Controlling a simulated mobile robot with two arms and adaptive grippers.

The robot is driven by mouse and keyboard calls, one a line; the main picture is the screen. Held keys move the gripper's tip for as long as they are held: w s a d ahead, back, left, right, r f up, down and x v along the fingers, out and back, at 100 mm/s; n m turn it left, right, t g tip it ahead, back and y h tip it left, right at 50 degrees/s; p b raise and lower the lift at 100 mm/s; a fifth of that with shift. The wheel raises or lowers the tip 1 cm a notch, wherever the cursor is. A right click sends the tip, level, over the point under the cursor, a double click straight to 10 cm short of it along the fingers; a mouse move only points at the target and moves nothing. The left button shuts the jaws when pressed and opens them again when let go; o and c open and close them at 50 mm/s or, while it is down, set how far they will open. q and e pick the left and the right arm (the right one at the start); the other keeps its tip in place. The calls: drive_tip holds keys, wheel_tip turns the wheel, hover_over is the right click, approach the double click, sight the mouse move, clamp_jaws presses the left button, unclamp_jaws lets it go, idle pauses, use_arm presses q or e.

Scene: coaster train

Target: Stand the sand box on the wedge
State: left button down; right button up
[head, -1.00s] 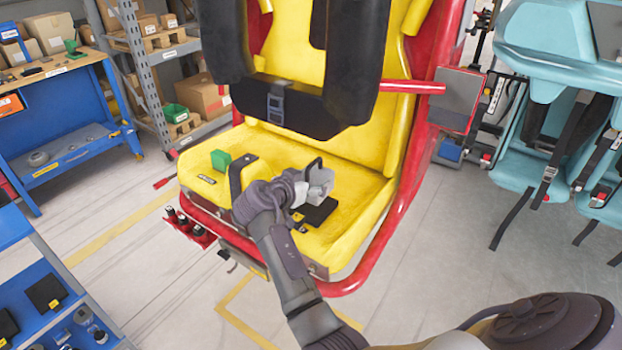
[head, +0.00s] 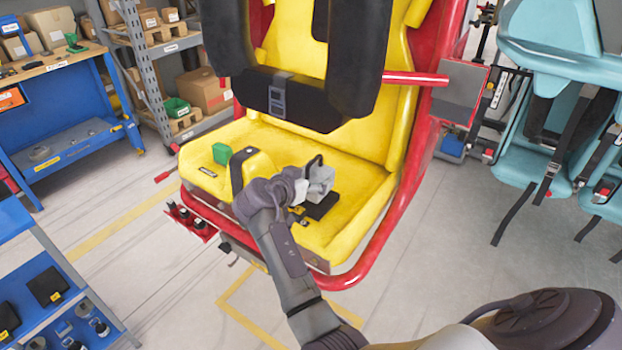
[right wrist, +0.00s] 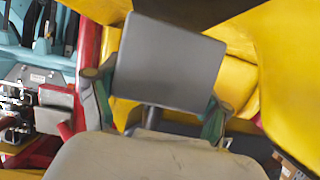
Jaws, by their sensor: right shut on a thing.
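My right gripper (head: 318,180) is over the right half of the yellow seat (head: 352,185), shut on a grey box-like thing. In the right wrist view this grey thing (right wrist: 168,62) shows a flat face between the two green-padded fingers; I take it to be the sand box. A flat black piece (head: 322,206) lies on the seat just below the gripper, partly hidden by it. A small green block (head: 221,153) stands on the seat's left half. I cannot tell for sure which of these is the wedge. My left gripper is not in view.
A red bar holds a grey panel (head: 463,92) at right. Blue shelves (head: 50,285) stand at left, teal seats (head: 550,130) at right.

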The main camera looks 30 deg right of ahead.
sight(311, 162)
drive_tip(key=shift+f+b, duration=1.05)
idle(0.6)
drive_tip(key=shift+f+b, duration=0.35)
drive_tip(key=shift+b, duration=0.2)
idle(0.6)
drive_tip(key=o, duration=1.8)
drive_tip(key=shift+c, duration=0.2)
drive_tip(key=shift+f, duration=0.1)
drive_tip(key=shift+f, duration=0.15)
wheel_tip(311, 162, up, 10)
drive_tip(key=shift+r, duration=0.2)
